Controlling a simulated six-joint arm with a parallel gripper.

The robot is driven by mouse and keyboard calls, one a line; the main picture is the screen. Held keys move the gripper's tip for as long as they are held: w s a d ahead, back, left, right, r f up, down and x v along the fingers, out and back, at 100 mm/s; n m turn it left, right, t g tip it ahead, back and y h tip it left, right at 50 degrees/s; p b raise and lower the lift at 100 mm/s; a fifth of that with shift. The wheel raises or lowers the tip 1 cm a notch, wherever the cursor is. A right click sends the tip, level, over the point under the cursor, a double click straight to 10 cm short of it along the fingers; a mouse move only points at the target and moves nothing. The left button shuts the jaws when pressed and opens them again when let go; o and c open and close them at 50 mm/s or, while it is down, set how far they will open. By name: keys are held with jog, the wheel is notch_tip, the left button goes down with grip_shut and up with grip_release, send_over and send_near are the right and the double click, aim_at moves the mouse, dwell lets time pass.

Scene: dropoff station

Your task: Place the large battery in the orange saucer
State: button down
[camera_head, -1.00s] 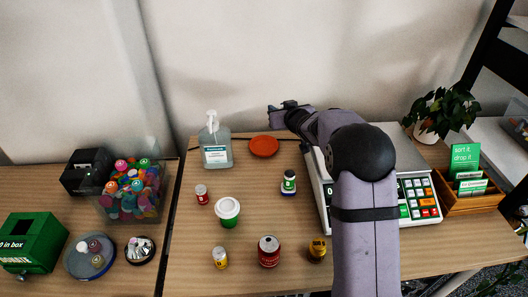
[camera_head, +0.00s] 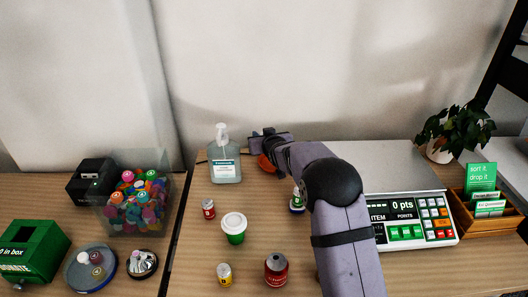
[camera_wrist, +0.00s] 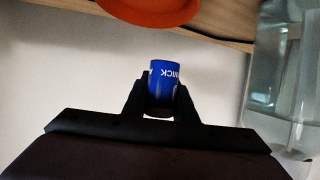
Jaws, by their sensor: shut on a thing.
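My gripper (camera_wrist: 160,88) is shut on a blue cylinder with white lettering, which I take to be the large battery (camera_wrist: 166,90); one end sticks out beyond the fingers. In the head view my gripper (camera_head: 262,133) is at the back of the table, and the battery cannot be made out there. The orange saucer (camera_head: 264,164) lies on the table behind the arm, partly hidden by my gripper and wrist. In the wrist view the saucer (camera_wrist: 150,10) shows at the top edge, apart from the battery. The visible part of the saucer is empty.
A sanitizer bottle (camera_head: 225,165) stands just left of the saucer; it also fills the wrist view's right side. A scale (camera_head: 405,180) is right.

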jog(key=shift+f, duration=2.8)
jog(key=shift+f, duration=0.1)
jog(key=shift+f, duration=0.15)
jog(key=c, duration=1.4)
grip_release()
jog(key=shift+c, duration=0.2)
jog(key=shift+r, duration=0.3)
jog(key=v, duration=1.2)
jog(key=shift+d+f+b, duration=0.1)
jog(key=shift+b, duration=0.2)
